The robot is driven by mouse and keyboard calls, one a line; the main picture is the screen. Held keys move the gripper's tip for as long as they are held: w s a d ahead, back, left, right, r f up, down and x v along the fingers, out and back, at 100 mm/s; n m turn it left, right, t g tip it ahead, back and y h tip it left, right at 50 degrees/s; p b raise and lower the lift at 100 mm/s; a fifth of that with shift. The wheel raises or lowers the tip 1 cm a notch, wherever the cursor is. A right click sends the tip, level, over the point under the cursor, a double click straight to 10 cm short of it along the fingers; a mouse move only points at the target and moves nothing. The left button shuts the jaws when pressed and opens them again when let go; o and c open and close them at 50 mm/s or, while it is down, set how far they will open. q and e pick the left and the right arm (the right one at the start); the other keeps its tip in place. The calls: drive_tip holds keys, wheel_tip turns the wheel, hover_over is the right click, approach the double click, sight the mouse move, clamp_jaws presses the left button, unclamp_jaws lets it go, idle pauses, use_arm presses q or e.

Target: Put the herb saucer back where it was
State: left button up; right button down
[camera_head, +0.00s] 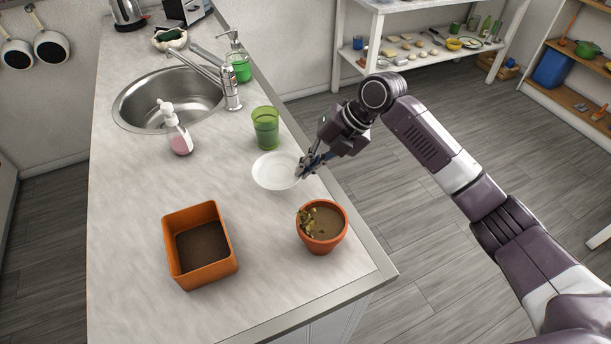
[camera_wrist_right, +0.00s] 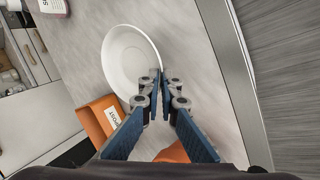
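The herb saucer (camera_head: 274,172) is a round white dish over the countertop, between the green cup and the round terracotta pot. It also shows in the right wrist view (camera_wrist_right: 126,62). My right gripper (camera_head: 303,169) is at the saucer's right rim. In the wrist view its fingertips (camera_wrist_right: 158,84) are nearly together with the rim between them, so it looks shut on the saucer. The saucer looks level; I cannot tell whether it touches the counter. The terracotta pot (camera_head: 322,228) holds soil and a small wilted herb. My left gripper is not in view.
A square orange planter (camera_head: 201,246) with soil stands at front left. A green cup (camera_head: 265,128), a pink soap bottle (camera_head: 177,133) and the sink (camera_head: 168,100) lie behind. The counter's right edge runs close beside the saucer and pot. The counter between planter and saucer is clear.

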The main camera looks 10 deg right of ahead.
wheel_tip(320, 180, down, 4)
drive_tip(key=shift+f+p, duration=0.1)
drive_tip(key=shift+p, duration=0.5)
drive_tip(key=c, duration=2.2)
unclamp_jaws()
drive_tip(key=shift+o, duration=0.2)
drive_tip(key=b+v, duration=0.3)
drive_tip(key=v, duration=0.9)
drive_tip(key=shift+d, duration=0.1)
